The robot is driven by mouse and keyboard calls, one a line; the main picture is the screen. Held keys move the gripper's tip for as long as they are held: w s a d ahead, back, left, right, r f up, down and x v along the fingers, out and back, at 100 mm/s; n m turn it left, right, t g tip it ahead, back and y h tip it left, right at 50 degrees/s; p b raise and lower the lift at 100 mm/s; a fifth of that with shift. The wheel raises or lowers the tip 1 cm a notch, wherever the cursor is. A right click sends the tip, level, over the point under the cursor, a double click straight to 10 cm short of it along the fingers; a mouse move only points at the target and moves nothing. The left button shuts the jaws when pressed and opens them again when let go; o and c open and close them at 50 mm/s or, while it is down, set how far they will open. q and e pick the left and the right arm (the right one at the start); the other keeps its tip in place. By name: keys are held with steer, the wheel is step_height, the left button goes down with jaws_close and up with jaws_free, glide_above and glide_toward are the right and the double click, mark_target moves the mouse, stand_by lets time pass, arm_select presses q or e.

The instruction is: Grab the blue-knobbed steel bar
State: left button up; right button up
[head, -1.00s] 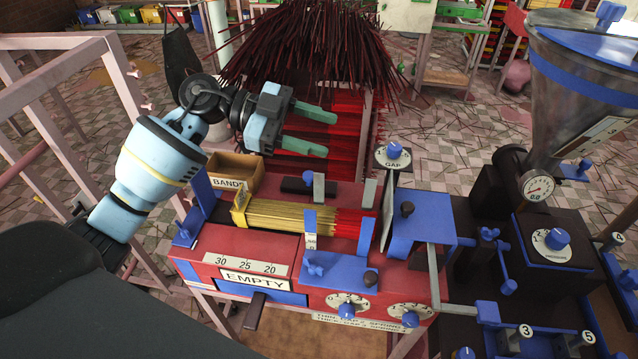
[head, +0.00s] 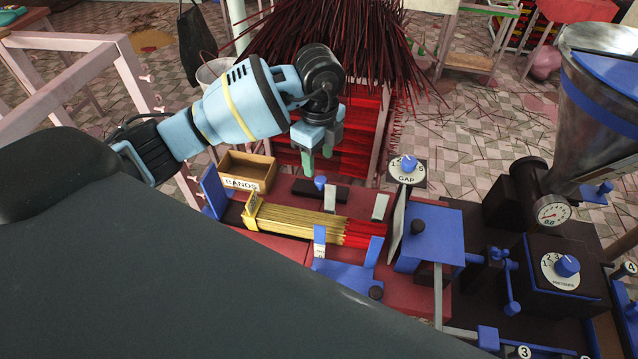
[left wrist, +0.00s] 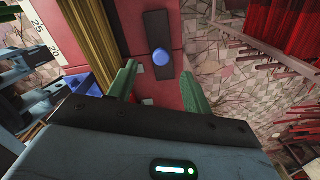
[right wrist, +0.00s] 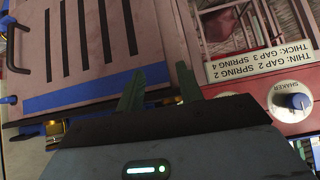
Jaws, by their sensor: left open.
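A round blue knob (head: 320,183) shows on the red bench behind the yellow sticks, beside a dark block. A short grey steel bar (head: 331,198) stands next to it; I cannot tell how they join. My left gripper (head: 317,160) is open above the knob, pointing down. In the left wrist view, the blue knob (left wrist: 161,57) lies ahead of and between the spread fingertips of my left gripper (left wrist: 158,75), against the dark block (left wrist: 158,25). In the right wrist view, my right gripper (right wrist: 160,80) has its green fingers apart and empty.
A wooden box (head: 246,171) labelled BANDS stands left. A second grey bar (head: 380,206) and a GAP dial (head: 408,168) stand right. Red stick racks lie behind.

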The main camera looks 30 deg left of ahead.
mark_target(321, 179)
arm_select(q)
steer(key=shift+s+d+f, duration=0.1)
steer(key=shift+s+f, duration=0.1)
steer(key=shift+s, duration=0.05)
steer(key=shift+w+d+f, duration=0.1)
steer(key=shift+w+f, duration=0.1)
steer(key=shift+f, duration=1.7)
steer(key=shift+w+f, duration=0.2)
steer(key=shift+f, duration=1.65)
steer(key=shift+r, duration=0.15)
jaws_close()
